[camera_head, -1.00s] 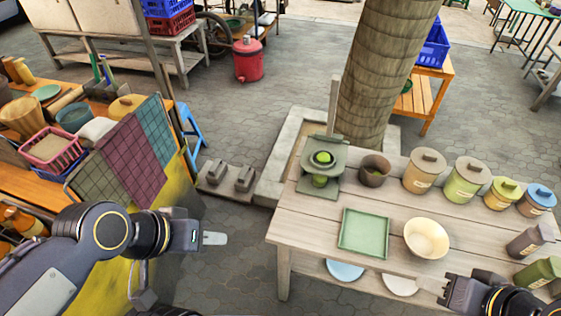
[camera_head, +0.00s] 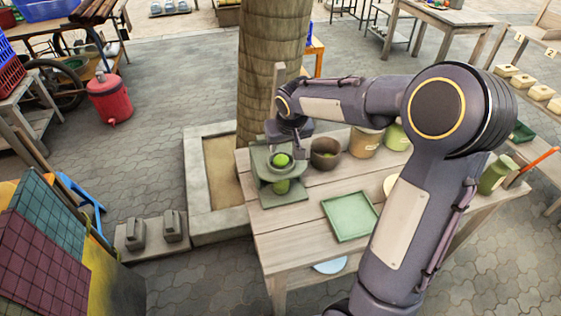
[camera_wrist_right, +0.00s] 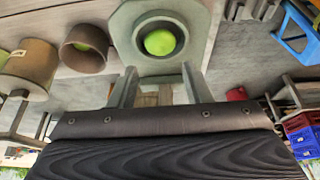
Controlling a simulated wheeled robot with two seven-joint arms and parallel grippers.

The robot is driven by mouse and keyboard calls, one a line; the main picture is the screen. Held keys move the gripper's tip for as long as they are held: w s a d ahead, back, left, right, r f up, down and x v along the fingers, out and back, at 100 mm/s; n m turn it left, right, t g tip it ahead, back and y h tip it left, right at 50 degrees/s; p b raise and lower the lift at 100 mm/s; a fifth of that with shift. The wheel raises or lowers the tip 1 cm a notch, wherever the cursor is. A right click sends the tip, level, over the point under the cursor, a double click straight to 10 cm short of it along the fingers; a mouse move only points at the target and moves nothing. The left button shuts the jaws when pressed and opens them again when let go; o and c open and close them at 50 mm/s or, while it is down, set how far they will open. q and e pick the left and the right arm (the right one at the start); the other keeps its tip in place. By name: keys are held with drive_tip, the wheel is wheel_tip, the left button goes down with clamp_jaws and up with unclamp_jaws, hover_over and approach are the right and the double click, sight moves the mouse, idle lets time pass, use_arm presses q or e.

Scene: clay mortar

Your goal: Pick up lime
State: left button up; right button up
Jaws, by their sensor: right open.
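A round green lime (camera_head: 282,160) sits in the round cup of a grey-green press-like stand (camera_head: 262,158) at the table's far left. In the right wrist view the lime (camera_wrist_right: 160,42) lies in the cup, just beyond my fingertips. My right gripper (camera_head: 284,138) is above and behind the stand in the head view, partly hidden by its own wrist. In the right wrist view my right gripper (camera_wrist_right: 160,86) is open, with its fingers apart and nothing between them. Another green fruit (camera_wrist_right: 88,38) lies in a brown bowl (camera_wrist_right: 80,60) beside the stand. My left gripper is out of view.
A green square tray (camera_head: 349,217) lies on the wooden table (camera_head: 285,238). Lidded canisters (camera_head: 366,143) stand behind it, partly covered by my right arm. A tree trunk (camera_head: 270,70) rises close behind the stand. The table's front left is clear.

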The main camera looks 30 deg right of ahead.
sight(282, 154)
drive_tip(key=shift+w+f, duration=0.25)
drive_tip(key=shift+f, duration=0.65)
drive_tip(key=p+x, duration=0.1)
drive_tip(key=x, duration=0.3)
drive_tip(key=shift+w+f, duration=0.1)
drive_tip(key=shift+f, duration=0.2)
drive_tip(key=c, duration=0.7)
drive_tip(key=shift+r, duration=0.15)
